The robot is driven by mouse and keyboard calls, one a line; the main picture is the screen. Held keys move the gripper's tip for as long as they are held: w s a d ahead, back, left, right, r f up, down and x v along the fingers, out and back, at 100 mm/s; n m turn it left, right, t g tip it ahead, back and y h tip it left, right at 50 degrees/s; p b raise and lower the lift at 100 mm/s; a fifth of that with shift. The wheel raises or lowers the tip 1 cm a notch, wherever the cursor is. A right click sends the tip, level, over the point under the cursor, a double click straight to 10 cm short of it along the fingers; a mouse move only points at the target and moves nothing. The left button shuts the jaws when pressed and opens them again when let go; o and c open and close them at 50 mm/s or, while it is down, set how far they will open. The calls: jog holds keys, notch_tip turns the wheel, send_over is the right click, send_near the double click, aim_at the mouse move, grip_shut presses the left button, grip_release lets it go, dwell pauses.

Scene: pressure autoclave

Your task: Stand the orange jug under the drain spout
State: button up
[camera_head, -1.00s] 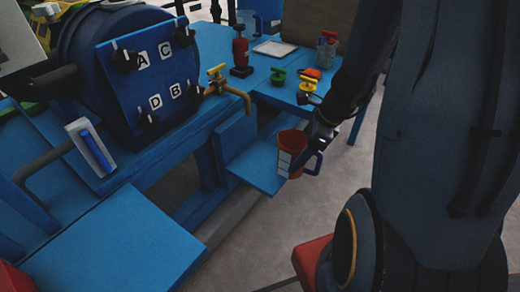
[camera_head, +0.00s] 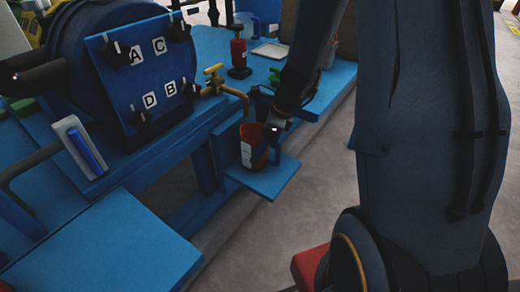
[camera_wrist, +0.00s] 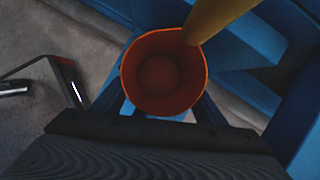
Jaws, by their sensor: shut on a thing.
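The orange jug (camera_head: 251,145) is upright at the low blue shelf (camera_head: 265,182), with a pale panel on its side. In the wrist view I look down into its open, empty mouth (camera_wrist: 163,75). My gripper (camera_head: 275,138) is shut on the jug at its right side; the fingers are partly hidden. The brass drain spout (camera_head: 241,95) bends down from the yellow-handled valve (camera_head: 214,72). Its end is at or just above the jug's rim; in the wrist view the spout (camera_wrist: 212,16) overlaps the upper right rim. I cannot tell whether the jug's base touches the shelf.
The blue autoclave door (camera_head: 145,62) with lettered clamps is at left. A red bottle-like item (camera_head: 238,55) and a white tray (camera_head: 270,50) stand on the bench behind. Another blue platform (camera_head: 110,245) is at lower left.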

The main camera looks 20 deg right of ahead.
jog(key=shift+f, duration=0.35)
jog(key=shift+f, duration=0.15)
jog(key=o, duration=1.1)
jog(key=p+v, duration=0.5)
jog(key=v, duration=0.7)
jog(key=shift+s, duration=0.1)
